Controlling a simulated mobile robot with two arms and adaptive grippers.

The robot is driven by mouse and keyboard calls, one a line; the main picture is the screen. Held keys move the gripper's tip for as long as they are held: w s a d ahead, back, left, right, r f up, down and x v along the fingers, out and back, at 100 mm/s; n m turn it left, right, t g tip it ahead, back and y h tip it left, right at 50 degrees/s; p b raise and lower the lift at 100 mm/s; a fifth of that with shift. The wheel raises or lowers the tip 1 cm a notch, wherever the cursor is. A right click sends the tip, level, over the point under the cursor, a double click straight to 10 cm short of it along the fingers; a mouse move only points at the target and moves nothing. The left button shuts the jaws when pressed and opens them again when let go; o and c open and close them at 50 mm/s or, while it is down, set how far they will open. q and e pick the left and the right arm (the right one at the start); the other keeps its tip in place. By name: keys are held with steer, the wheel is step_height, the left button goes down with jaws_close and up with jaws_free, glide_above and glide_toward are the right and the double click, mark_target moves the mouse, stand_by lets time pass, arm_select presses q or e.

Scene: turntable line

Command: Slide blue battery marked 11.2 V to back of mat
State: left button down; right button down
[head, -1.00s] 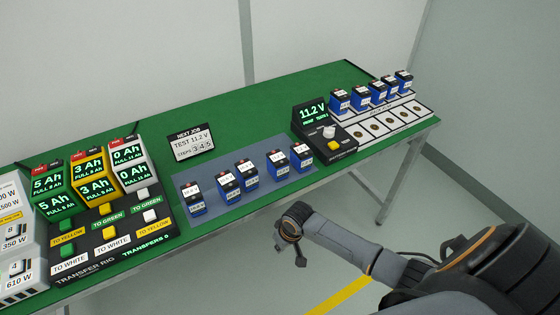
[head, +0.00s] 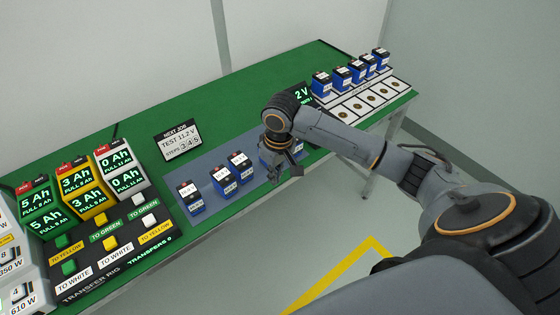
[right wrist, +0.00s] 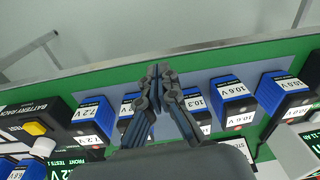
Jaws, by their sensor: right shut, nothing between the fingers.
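Several blue batteries with white labels stand in a row on the grey-blue mat (head: 205,163). In the right wrist view the leftmost battery (right wrist: 93,118) has a label that seems to end in 1.2 V; the others there read about 10 V. In the head view my right arm hides most of the batteries at the right end of the row. My right gripper (head: 287,170) is shut and empty, over the front of the row's right part. In the right wrist view its fingertips (right wrist: 158,72) are together, between the second and third batteries from the left. My left gripper is not in view.
A battery tester (head: 301,93) stands right of the mat, partly hidden by my arm. Beyond it, more batteries stand on a white rack (head: 372,98). A transfer rig (head: 110,235) is at left. A job sign (head: 178,140) stands behind the mat. The green table behind is clear.

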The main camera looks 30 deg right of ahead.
steer(key=w+d+r+m, duration=0.1)
steer(key=d+r+m, duration=0.1)
steer(key=d+r, duration=0.4)
steer(key=shift+g+h, duration=0.3)
steer(key=shift+g, duration=0.1)
steer(key=f, duration=0.6)
steer(key=f+p, duration=0.1)
steer(key=f, duration=0.2)
steer(key=shift+w+a+f, duration=0.15)
steer(key=shift+a, duration=0.2)
steer(key=shift+w+a, duration=0.1)
steer(key=shift+w, duration=1.95)
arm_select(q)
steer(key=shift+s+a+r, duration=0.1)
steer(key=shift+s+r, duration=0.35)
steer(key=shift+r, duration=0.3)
